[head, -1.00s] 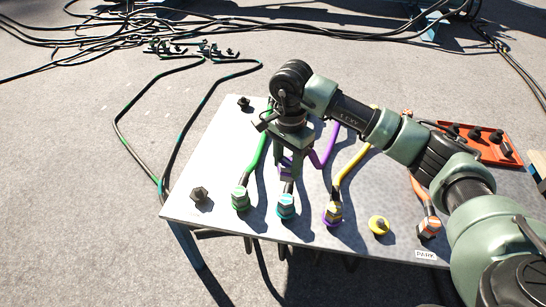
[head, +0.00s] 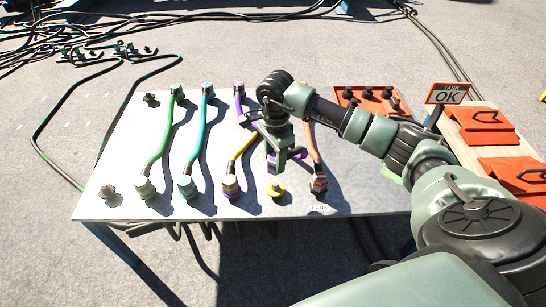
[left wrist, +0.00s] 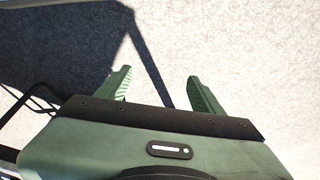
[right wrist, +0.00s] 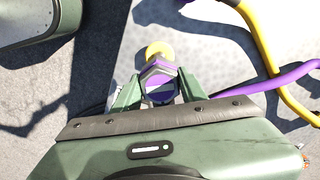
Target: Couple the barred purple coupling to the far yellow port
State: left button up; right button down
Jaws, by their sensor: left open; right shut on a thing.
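My right gripper (head: 274,168) is shut on the purple coupling (right wrist: 160,92), which shows a darker band in the right wrist view. Its purple cable (right wrist: 285,77) runs off to the right there. A bare yellow port (head: 277,188) sits in the near row of the panel, just below the gripper in the head view. In the right wrist view the yellow port (right wrist: 159,48) shows just beyond the coupling, partly hidden by it; I cannot tell whether they touch. The far end of the panel behind my right arm is partly hidden. My left gripper (left wrist: 160,78) is open and empty above the floor.
Left of the yellow port, a yellow-cabled coupling (head: 231,186) sits on a purple-ringed port. An orange-striped coupling (head: 318,184) stands to its right. Teal (head: 187,187) and green (head: 145,188) couplings stand further left. A sign (head: 448,94) and orange trays (head: 486,122) are at right.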

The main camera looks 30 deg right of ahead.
aim_at(275, 184)
notch_tip(275, 184, down, 4)
jog(key=b, duration=0.2)
jog(key=shift+r+b, duration=0.1)
jog(key=shift+b, duration=0.2)
notch_tip(275, 184, down, 2)
jog(key=shift+f+b, duration=0.1)
jog(key=shift+b, duration=0.65)
jog(key=shift+f, duration=0.3)
jog(key=shift+f+b, duration=0.8)
pick_arm(q)
notch_tip(275, 184, up, 10)
jog(key=w+t, duration=0.2)
jog(key=shift+w+d, duration=0.15)
jog(key=shift+d, duration=0.2)
jog(key=shift+w+d+r+t+h, duration=0.15)
jog(key=shift+w+t+h, duration=0.15)
jog(key=shift+w+t, duration=0.15)
pick_arm(e)
jog(key=shift+f, duration=0.15)
pick_arm(q)
jog(key=shift+w+d+r+t, duration=0.1)
jog(key=shift+w+r+t, duration=0.05)
jog(key=shift+w+t, duration=0.15)
